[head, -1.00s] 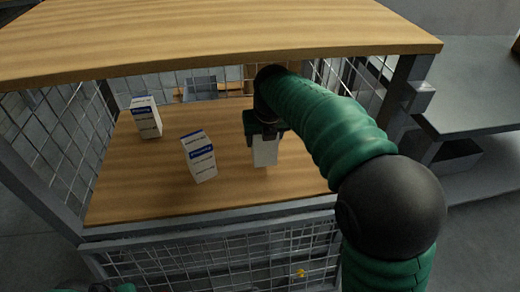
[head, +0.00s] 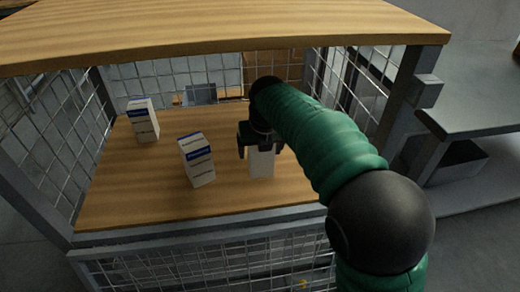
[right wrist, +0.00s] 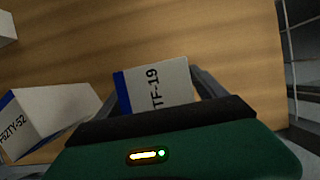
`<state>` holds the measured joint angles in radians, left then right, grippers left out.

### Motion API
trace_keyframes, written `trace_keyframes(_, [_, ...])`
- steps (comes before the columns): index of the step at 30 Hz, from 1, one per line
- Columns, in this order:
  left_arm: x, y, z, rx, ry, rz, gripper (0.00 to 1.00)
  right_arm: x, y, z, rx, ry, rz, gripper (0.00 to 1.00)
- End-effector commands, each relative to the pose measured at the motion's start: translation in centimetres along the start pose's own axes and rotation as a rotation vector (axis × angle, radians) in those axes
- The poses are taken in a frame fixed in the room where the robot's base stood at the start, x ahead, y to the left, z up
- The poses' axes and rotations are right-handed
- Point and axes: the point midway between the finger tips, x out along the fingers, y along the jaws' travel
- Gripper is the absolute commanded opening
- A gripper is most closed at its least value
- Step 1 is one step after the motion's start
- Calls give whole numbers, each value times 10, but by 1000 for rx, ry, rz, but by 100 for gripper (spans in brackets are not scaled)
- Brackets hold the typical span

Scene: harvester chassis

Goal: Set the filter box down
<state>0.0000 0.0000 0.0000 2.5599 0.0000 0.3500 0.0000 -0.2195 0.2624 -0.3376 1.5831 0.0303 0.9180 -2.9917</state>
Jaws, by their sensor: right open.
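A white filter box (head: 262,164) is at the right of the lower wooden shelf, under my right gripper (head: 260,140). My right gripper is open, with one finger at each side of the box. The box looks upright at the shelf; its bottom contact is hard to see. My left gripper is out of view.
Two more white and blue boxes stand on the shelf (head: 120,205), one in the middle (head: 198,162) and one at the back left (head: 143,120). A wooden top (head: 220,30) overhangs the shelf. Wire mesh walls (head: 75,120) enclose the sides.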

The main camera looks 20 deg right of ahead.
Motion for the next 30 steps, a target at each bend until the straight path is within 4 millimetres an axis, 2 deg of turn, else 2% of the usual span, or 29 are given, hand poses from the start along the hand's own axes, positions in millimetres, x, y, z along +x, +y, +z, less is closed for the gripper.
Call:
trace_keyframes(5, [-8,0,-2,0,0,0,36,-11,0,2,0,0,1,81])
trace_keyframes(11, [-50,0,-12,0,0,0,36,-65,0,6,1,-3,2,81])
trace_keyframes(15, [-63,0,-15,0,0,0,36,-75,0,-34,-1,3,2,81])
trace_keyframes(21, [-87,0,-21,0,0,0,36,-93,0,-83,-2,0,1,81])
trace_keyframes(25, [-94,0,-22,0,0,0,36,-97,0,-102,-1,0,0,81])
trace_keyframes(30, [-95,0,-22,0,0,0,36,-97,0,-111,0,0,-1,81])
